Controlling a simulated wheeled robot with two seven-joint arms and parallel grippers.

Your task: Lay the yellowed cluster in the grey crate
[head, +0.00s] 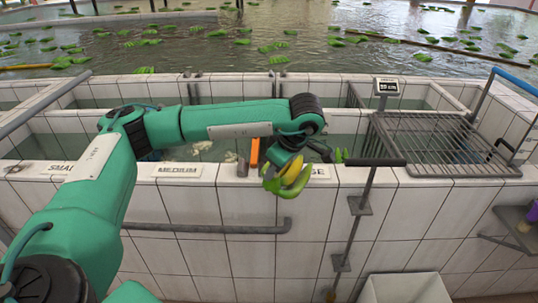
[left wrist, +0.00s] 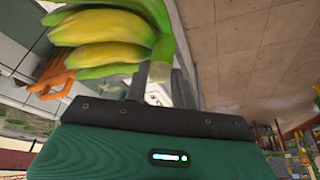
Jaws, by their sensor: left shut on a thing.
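The yellowed cluster (head: 293,175) is a small bunch of bananas, yellow with green ends. My left gripper (head: 283,162) is shut on it, in front of the white tiled tank wall. In the left wrist view the cluster (left wrist: 100,32) fills the upper left, and my left gripper (left wrist: 150,82) has its fingers at the green stem. Part of the fingers is hidden. A pale grey crate (head: 405,288) shows at the bottom edge of the head view, lower and to the right of the cluster. Its lower part is cut off. My right gripper is not in view.
A dark metal post with a handle (head: 366,195) stands between the cluster and the crate's side. A wire rack (head: 445,145) and a scale display (head: 387,87) are at right. A grey rail (head: 210,228) runs along the tiled wall. An orange object (head: 255,153) stands beside the gripper.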

